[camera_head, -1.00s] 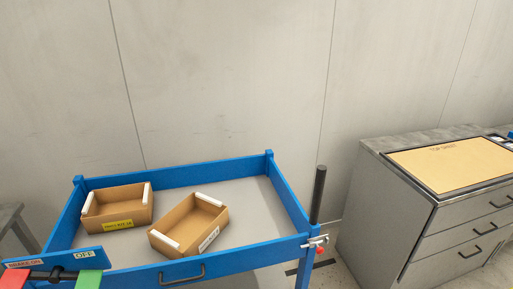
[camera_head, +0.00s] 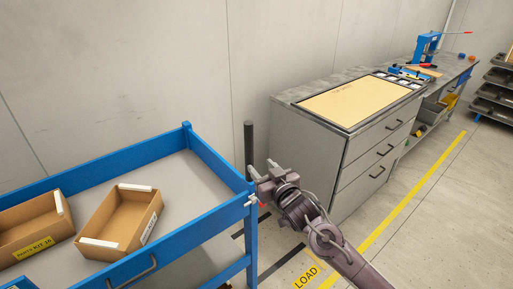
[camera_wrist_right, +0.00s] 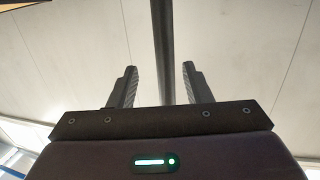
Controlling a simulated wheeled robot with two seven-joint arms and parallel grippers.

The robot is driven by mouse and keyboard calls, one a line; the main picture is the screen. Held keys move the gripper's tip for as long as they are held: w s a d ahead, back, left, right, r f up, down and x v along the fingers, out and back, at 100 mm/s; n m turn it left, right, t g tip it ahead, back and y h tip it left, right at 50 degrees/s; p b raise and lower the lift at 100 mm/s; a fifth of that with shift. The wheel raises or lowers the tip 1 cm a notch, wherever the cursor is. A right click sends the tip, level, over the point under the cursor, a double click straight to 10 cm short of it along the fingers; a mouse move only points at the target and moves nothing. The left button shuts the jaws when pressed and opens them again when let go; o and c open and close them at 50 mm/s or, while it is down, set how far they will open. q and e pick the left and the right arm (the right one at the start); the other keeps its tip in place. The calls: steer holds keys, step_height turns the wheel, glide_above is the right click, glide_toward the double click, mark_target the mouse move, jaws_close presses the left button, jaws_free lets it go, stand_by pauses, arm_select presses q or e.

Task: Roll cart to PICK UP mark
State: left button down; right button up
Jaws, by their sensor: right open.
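The blue cart (camera_head: 185,141) stands at the left in the head view, with a grey top shelf. Two cardboard boxes, one labelled KIT (camera_head: 32,232) and another (camera_head: 122,220), sit on it. A dark upright post (camera_head: 249,148) rises at the cart's right corner. My right gripper (camera_head: 262,173) is open beside the post. In the right wrist view the post (camera_wrist_right: 163,50) lies in line with the gap between the spread fingers (camera_wrist_right: 159,70); I cannot tell whether they touch it. No PICK UP mark shows. My left gripper is out of view.
A grey drawer cabinet (camera_head: 310,160) with a tan top sheet (camera_head: 356,95) stands right of the cart. A yellow line (camera_head: 400,210) runs along open floor at the right. Shelves (camera_head: 493,100) stand at far right.

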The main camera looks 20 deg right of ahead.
mark_target(251, 145)
steer(key=shift+t+y, duration=0.3)
steer(key=shift+t, duration=0.2)
steer(key=w+r, duration=0.1)
steer(key=w, duration=0.1)
steer(key=w+a+r+p, duration=0.1)
steer(key=w, duration=0.1)
steer(key=w+r, duration=0.2)
steer(key=shift+w+a+p, duration=0.1)
steer(key=shift+a+p, duration=0.1)
steer(key=shift+p, duration=0.2)
steer(key=shift+w+a, duration=0.1)
steer(key=shift+w, duration=0.65)
steer(key=shift+f, duration=0.1)
steer(key=shift+c, duration=0.3)
jaws_close()
